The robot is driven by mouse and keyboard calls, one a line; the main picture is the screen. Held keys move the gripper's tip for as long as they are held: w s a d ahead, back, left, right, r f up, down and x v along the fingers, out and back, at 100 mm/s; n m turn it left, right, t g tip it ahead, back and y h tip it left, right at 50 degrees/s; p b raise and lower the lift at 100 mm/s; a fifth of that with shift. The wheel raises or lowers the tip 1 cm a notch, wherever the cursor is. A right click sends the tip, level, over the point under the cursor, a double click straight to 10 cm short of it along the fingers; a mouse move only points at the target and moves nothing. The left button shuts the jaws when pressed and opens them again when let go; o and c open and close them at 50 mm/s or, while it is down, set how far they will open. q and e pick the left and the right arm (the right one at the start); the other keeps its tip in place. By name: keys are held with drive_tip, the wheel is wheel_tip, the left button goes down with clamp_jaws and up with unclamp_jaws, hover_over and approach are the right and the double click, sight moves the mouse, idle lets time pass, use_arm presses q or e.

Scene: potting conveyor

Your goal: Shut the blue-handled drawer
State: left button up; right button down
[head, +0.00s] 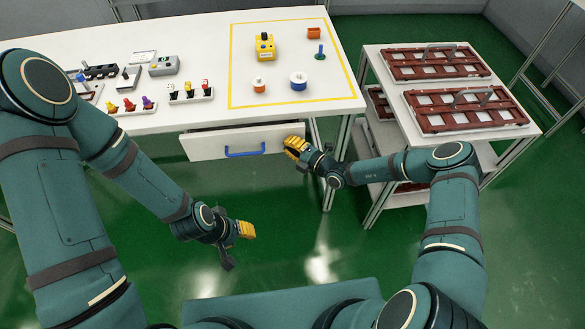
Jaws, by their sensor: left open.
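The drawer (210,144) under the white table has a pale front with a blue handle (245,152). A narrow dark gap shows between the table edge and the top of its front, so it appears to stand slightly open. My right gripper (296,147), with yellow fingertips, is at the right end of the drawer front, right of the handle. It looks in contact with the front or very near it; whether its fingers are open or shut is unclear. My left gripper (243,230) is open and empty, low in front of the drawer, over the green floor.
The white table (215,60) carries small fixtures at left and a yellow-taped area with a yellow device (264,46) and spools. A white cart (400,75) with brown trays stands at right, close to my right arm. Floor in front of the drawer is clear.

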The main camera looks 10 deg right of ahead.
drive_tip(key=w, duration=0.1)
drive_tip(key=w+b, duration=0.1)
drive_tip(key=shift+w+f, duration=0.2)
drive_tip(key=shift+w, duration=0.15)
drive_tip(key=shift+w+r+b, duration=0.15)
drive_tip(key=shift+w+b, duration=0.35)
drive_tip(key=shift+w, duration=0.05)
use_arm(q)
wheel_tip(320, 180, down, 3)
drive_tip(key=shift+r, duration=0.1)
use_arm(e)
drive_tip(key=shift+w+r, duration=0.1)
drive_tip(key=shift+w, duration=0.05)
use_arm(q)
drive_tip(key=shift+s, duration=0.1)
